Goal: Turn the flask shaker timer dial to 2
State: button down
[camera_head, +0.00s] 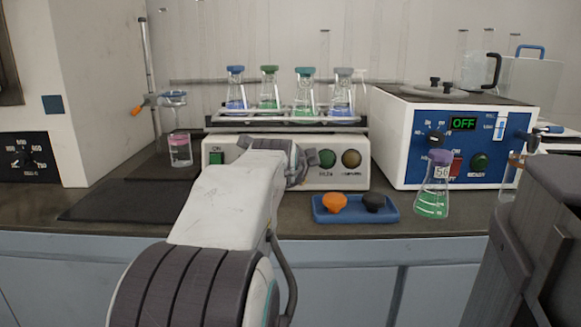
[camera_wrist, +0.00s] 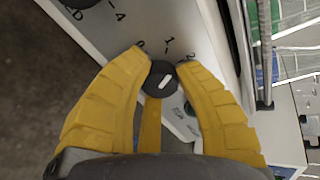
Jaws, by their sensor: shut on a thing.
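The flask shaker (camera_head: 340,180) is a white box with several flasks on its top rack, seen in the head view. In the wrist view its black timer dial (camera_wrist: 152,78) sits between the yellow fingers of my gripper (camera_wrist: 162,68), which is shut on it. The dial's white mark slants up and right, seemingly between the printed 1 and 2; the exact setting is hard to tell. The printed 0, 1 and 2 arc around the dial beyond the fingertips. In the head view my arm hides the dial and the fingers.
A blue tray (camera_head: 355,215) with orange and black stoppers lies in front. A flask of green liquid (camera_head: 432,190) stands before the white water bath (camera_head: 400,130). A dark mat (camera_head: 120,200) lies left.

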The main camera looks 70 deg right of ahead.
jog(key=c, duration=0.9)
grip_release()
jog(key=shift+o, duration=0.2)
jog(key=v, duration=1.2)
jog(key=shift+d, duration=0.1)
